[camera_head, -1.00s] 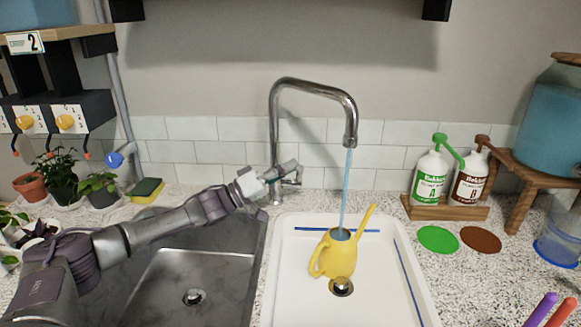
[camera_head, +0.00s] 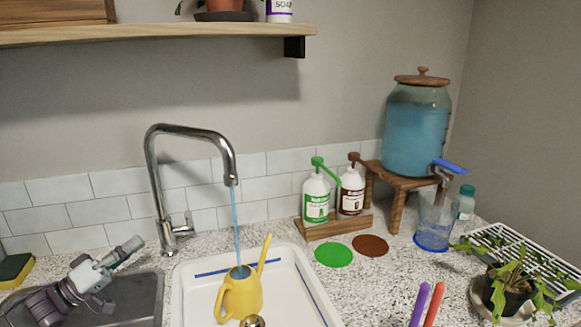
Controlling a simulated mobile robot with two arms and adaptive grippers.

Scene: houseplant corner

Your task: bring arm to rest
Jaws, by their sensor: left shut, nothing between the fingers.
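My left arm comes in at the lower left over the dark sink. Its gripper (camera_head: 126,252) is shut and empty, to the left of the tap (camera_head: 186,180) and apart from its lever. Water runs from the tap in a thin blue stream into the yellow watering can (camera_head: 240,296), which stands upright in the white basin (camera_head: 196,285). My right gripper is not in view.
A green pump bottle (camera_head: 316,203) and a brown pump bottle (camera_head: 351,193) stand on a wooden stand behind a green disc (camera_head: 333,254) and a brown disc (camera_head: 370,246). A water dispenser (camera_head: 415,130), a plant (camera_head: 508,290) and a rack (camera_head: 520,252) are at the right.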

